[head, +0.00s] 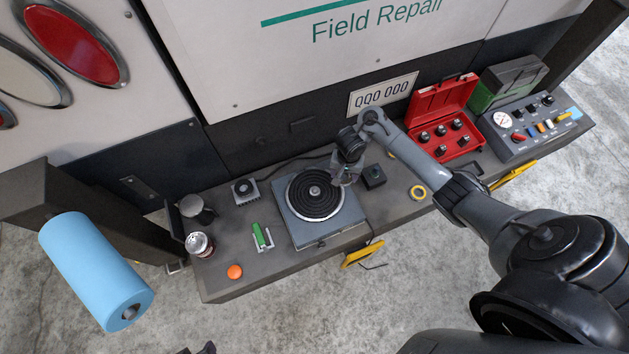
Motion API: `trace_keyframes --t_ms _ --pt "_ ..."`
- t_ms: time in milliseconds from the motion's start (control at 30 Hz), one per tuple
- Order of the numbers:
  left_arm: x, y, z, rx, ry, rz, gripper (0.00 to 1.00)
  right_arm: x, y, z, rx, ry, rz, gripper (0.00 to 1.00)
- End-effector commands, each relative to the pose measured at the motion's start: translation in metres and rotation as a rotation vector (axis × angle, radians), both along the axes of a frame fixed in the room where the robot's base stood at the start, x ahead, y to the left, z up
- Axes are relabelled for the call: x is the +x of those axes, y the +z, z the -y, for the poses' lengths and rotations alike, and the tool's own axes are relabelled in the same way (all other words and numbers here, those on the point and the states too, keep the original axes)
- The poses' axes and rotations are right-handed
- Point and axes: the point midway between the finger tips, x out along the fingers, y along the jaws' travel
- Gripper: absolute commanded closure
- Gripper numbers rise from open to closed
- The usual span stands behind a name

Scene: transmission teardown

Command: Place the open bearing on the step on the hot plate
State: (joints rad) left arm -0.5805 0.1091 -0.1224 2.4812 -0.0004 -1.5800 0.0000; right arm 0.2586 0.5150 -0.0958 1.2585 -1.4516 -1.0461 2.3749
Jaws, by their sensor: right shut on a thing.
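The hot plate (335,236) is a square grey unit near the middle of the bench, with a round black ringed top (300,200). A small grey round step (315,191) stands at the centre of that top. My right gripper (341,180) is just above the plate's back right edge, to the right of the step and apart from it. It is shut on a small grey thing that looks like the open bearing; the fingers mostly hide it. My left gripper is not seen.
A small black box (374,176) stands right of the gripper, and a yellow ring (417,192) lies farther right. An open red case (437,117) is at the back right. A green-topped item (262,236), can (199,245) and orange knob (235,271) are left of the plate.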

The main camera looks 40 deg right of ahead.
Motion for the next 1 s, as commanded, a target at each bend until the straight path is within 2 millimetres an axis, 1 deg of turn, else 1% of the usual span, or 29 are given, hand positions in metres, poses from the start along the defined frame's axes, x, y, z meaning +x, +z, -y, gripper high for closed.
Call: trace_keyframes --t_ms 33,200,300,433,600,767,1000 --pt "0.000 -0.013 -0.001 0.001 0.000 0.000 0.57 0.007 -0.012 -0.009 0.004 0.001 0.002 0.73" --pt "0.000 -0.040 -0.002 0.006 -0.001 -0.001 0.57 0.029 -0.035 -0.036 0.004 0.000 0.002 0.73" --pt "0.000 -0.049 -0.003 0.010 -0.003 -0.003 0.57 0.041 -0.044 -0.051 0.003 0.000 0.002 0.73" --pt "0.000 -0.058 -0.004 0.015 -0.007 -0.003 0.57 0.052 -0.053 -0.065 0.002 0.000 0.002 0.73" --pt "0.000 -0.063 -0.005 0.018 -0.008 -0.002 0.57 0.060 -0.058 -0.074 0.000 -0.001 0.002 0.73" --pt "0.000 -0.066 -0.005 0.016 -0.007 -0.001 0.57 0.061 -0.064 -0.076 0.001 -0.001 0.001 0.73" --pt "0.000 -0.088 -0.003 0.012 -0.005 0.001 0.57 0.060 -0.095 -0.075 -0.001 -0.001 -0.001 0.73"
